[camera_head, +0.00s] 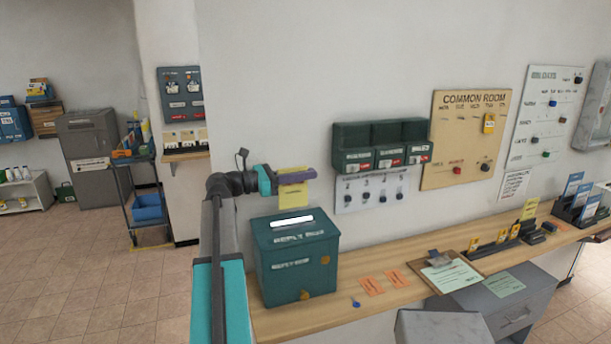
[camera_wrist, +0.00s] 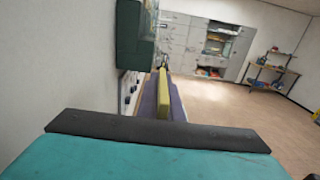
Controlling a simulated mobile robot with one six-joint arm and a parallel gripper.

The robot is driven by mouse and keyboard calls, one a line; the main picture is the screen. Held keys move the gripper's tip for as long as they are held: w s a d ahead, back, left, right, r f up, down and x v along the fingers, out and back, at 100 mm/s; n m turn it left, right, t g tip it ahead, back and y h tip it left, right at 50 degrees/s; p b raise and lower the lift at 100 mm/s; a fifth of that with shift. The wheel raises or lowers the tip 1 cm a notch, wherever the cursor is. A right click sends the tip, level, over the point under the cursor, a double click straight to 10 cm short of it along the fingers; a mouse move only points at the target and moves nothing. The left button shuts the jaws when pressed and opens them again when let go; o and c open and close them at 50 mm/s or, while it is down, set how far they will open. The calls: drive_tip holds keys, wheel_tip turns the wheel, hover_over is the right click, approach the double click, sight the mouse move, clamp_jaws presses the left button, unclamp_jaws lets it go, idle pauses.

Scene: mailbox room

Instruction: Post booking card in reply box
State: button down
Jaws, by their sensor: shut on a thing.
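The yellow booking card (camera_head: 293,196) hangs upright below my gripper (camera_head: 304,174), above the lid of the dark green reply box (camera_head: 290,262). My gripper is shut on the card; its purple fingers point right. The box stands on the wooden counter, with a white slot (camera_head: 291,221) on top. The card's lower edge appears just above the slot, apart from it; I cannot tell if they line up in depth. In the wrist view the card (camera_wrist: 163,95) shows edge-on between the fingers (camera_wrist: 163,105). The box is not visible there.
Green wall trays (camera_head: 380,146) and a numbered hook strip (camera_head: 370,191) are on the wall right of the gripper. Orange slips (camera_head: 372,286), a blue key-like item (camera_head: 355,302) and a clipboard (camera_head: 446,274) lie on the counter (camera_head: 400,258) right of the box.

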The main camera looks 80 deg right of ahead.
sight(304, 194)
drive_tip(key=shift+f+b, duration=1.5)
drive_tip(key=shift+f, duration=1.55)
drive_tip(key=shift+f, duration=0.1)
drive_tip(key=shift+w+p, duration=0.1)
drive_tip(key=shift+p, duration=0.6)
drive_tip(key=shift+f, duration=0.2)
idle(0.4)
drive_tip(key=shift+f+b, duration=0.5)
drive_tip(key=shift+f, duration=1.65)
drive_tip(key=c, duration=1.8)
unclamp_jaws()
drive_tip(key=shift+c, duration=0.2)
drive_tip(key=b+v, duration=0.3)
drive_tip(key=v, duration=1)
drive_tip(key=shift+w+a, duration=0.2)
drive_tip(key=shift+w, duration=0.1)
